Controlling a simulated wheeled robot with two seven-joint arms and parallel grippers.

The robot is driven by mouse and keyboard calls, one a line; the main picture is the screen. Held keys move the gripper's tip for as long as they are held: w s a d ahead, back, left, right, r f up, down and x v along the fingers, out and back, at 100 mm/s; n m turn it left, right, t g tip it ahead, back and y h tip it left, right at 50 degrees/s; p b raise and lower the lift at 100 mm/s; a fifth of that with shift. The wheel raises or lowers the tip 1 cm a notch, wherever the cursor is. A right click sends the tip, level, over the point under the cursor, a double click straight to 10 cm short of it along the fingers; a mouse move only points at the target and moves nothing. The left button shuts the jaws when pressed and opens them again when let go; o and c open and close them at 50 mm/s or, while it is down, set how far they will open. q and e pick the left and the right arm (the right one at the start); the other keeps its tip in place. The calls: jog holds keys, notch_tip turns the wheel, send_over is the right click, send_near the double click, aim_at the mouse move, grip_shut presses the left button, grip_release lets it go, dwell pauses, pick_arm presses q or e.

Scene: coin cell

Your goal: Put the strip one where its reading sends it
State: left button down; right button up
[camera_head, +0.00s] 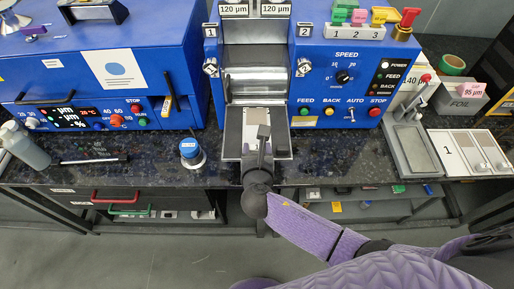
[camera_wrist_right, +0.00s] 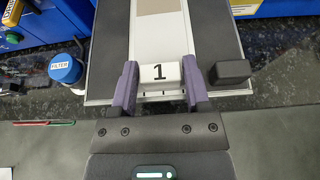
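Strip one is a white strip with a beige coated part and a white end block marked "1" (camera_wrist_right: 160,75). It lies on the grey feed tray (camera_wrist_right: 215,55) of the blue roller machine (camera_head: 340,70). In the head view the strip (camera_head: 250,130) is partly hidden by my right gripper (camera_head: 259,150). In the right wrist view the purple fingers of my right gripper (camera_wrist_right: 160,85) stand on both sides of the end block and appear to touch it. My left gripper is not in view. Two small displays on the machine read "120 µm" (camera_head: 233,10).
A blue-capped jar marked "FILTER" (camera_wrist_right: 65,68) stands left of the tray. A dark block (camera_wrist_right: 230,73) sits at the tray's right. A blue oven-like unit (camera_head: 110,75) is at left. At right are a gauge stand (camera_head: 412,150), a white board marked "1" (camera_head: 447,150) and a FOIL box (camera_head: 462,104).

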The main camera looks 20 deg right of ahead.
jog(key=shift+o, duration=1.4)
